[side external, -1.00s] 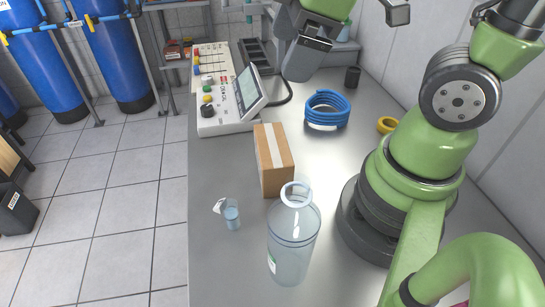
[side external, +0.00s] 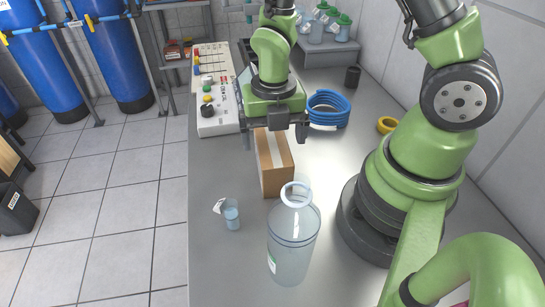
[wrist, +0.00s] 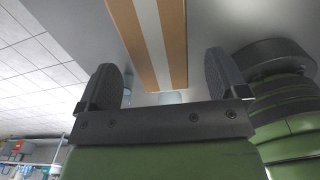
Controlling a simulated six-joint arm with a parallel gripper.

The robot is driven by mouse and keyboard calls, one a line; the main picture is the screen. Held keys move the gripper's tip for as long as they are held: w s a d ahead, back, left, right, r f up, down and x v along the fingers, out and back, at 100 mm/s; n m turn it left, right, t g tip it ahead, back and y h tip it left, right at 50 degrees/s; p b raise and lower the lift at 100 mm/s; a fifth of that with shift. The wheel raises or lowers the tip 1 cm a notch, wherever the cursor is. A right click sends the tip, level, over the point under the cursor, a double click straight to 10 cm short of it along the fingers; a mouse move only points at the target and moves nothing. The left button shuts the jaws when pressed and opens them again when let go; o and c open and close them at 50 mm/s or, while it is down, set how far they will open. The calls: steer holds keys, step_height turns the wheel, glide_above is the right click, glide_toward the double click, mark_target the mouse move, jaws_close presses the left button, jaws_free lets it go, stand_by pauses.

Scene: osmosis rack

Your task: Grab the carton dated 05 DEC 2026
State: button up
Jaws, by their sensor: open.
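A brown carton (side external: 273,166) with a pale tape strip along its top stands upright on the grey bench in the side view. No date can be read on it. My gripper (side external: 273,146) is right at the carton's far end, its fingers pointing down, one to each side. In the wrist view the carton (wrist: 176,40) runs up from between the two open fingers of my gripper (wrist: 170,82). The fingers look apart from the carton's sides, with nothing held. Whether they are level with it or above it I cannot tell.
A clear bottle (side external: 292,245) and a small cup (side external: 231,214) stand on the near side of the carton. A control panel (side external: 214,100) lies behind left, a blue hose coil (side external: 328,108) behind right. The bench's left front is bare.

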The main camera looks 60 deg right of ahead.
steer(key=shift+w+d+f, duration=0.1)
steer(key=shift+w+f, duration=0.05)
steer(key=shift+f, duration=1.25)
steer(key=shift+w+d+f, duration=0.1)
steer(key=shift+f, duration=1.25)
steer(key=c, duration=1.1)
